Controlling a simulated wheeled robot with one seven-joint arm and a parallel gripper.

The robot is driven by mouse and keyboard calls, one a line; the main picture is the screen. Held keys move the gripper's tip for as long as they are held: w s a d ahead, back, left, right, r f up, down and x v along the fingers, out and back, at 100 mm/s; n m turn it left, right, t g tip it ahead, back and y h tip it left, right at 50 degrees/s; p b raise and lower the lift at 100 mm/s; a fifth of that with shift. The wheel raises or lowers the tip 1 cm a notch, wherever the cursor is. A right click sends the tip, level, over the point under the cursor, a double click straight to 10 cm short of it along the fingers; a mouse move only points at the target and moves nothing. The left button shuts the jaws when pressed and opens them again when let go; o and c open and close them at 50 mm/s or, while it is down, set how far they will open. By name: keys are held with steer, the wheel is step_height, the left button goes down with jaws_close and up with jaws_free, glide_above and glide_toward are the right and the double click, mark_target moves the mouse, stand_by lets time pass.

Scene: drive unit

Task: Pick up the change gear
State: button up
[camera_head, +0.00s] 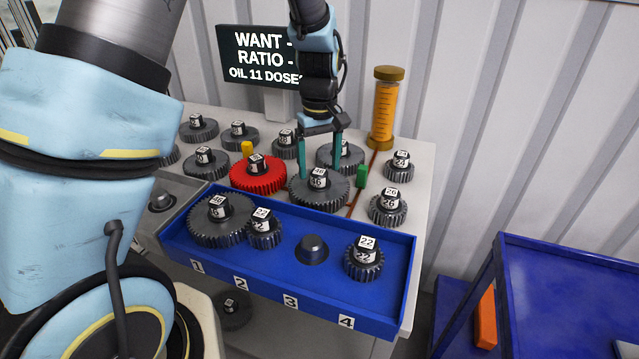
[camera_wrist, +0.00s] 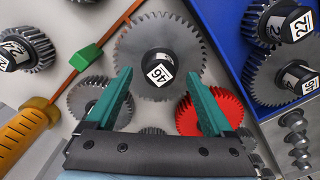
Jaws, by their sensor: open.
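Several dark grey change gears with numbered hub blocks stand on the table. The large gear marked 46 (camera_head: 318,192) is behind the blue tray, right of a red gear (camera_head: 258,178). My gripper (camera_head: 318,172) points down over the 46 gear, open, with one finger on each side of its hub. In the wrist view the 46 gear (camera_wrist: 130,45) lies beyond the open fingertips of my gripper (camera_wrist: 156,76), its hub between them. Nothing is held. I cannot tell whether the fingers touch the gear.
The blue tray (camera_head: 290,290) has a large gear at 1, small gears at 2 and 4, and a bare dark peg (camera_head: 311,248) at 3. An orange oil cylinder (camera_head: 384,110) and a small green block (camera_head: 361,176) are near my gripper. A screen (camera_head: 262,55) stands behind.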

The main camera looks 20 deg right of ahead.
steer(key=shift+f, duration=0.9)
steer(key=shift+c, duration=0.3)
jaws_close()
steer(key=shift+w+r, duration=0.1)
